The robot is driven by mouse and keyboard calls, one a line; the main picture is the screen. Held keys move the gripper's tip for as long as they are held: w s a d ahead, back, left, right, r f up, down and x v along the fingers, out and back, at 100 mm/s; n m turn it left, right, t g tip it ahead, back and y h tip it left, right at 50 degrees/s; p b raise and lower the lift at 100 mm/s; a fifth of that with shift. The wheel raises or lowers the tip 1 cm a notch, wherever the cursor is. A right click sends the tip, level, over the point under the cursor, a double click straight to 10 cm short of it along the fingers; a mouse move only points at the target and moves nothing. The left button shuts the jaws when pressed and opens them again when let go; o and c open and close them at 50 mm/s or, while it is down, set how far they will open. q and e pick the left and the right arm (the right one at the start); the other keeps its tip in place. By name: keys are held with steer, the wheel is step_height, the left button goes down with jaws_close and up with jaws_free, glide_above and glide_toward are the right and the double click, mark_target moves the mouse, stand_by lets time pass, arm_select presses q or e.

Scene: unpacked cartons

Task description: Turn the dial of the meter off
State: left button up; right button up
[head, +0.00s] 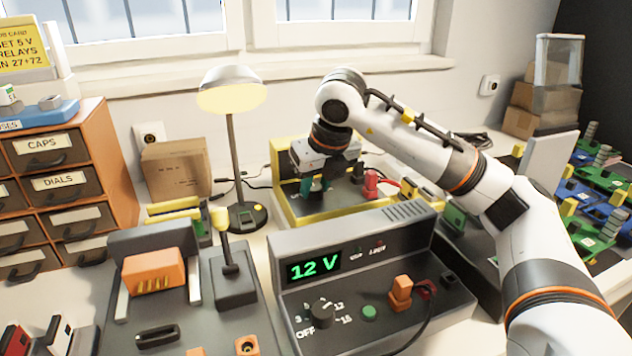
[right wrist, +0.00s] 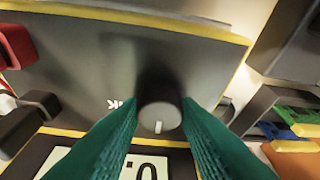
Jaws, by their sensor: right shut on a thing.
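The meter (head: 345,203) is a grey box with yellow edges, standing behind the power supply in the head view. Its panel (right wrist: 70,70) fills much of the right wrist view, with part of a display (right wrist: 108,162) at the bottom. The dial (right wrist: 159,117) is a dark round knob with a white mark pointing toward the display. My right gripper (head: 315,186) reaches down onto the meter, its green fingers shut on the dial from both sides. In the head view the dial is hidden behind the fingers. An upside-down "1k" label shows beside it. My left gripper is not in view.
The power supply (head: 375,255) reading "12 V" stands in front of the meter. A red plug (head: 371,184) with a lead sits in the meter, right of the gripper. A lamp (head: 233,100) and a carton (head: 175,168) stand to the left.

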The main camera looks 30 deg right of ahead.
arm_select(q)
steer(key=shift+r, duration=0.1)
arm_select(e)
steer(key=n+y, duration=0.1)
steer(key=n, duration=0.1)
steer(key=n+y+p, duration=0.1)
steer(key=n, duration=0.2)
steer(key=shift+d+r+p, duration=0.15)
steer(key=shift+p, duration=0.15)
steer(key=n+g+y+p, duration=0.1)
steer(key=n, duration=0.2)
steer(key=n+p, duration=0.2)
steer(key=n, duration=0.1)
steer(key=shift+w+d+g+y, duration=0.15)
steer(key=shift+g+y, duration=0.25)
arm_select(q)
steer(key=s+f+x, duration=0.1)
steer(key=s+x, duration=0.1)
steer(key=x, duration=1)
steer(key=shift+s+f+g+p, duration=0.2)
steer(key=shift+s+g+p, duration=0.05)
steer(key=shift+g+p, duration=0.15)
arm_select(e)
steer(key=shift+n, duration=0.5)
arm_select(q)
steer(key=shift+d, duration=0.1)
arm_select(e)
steer(key=o, duration=1)
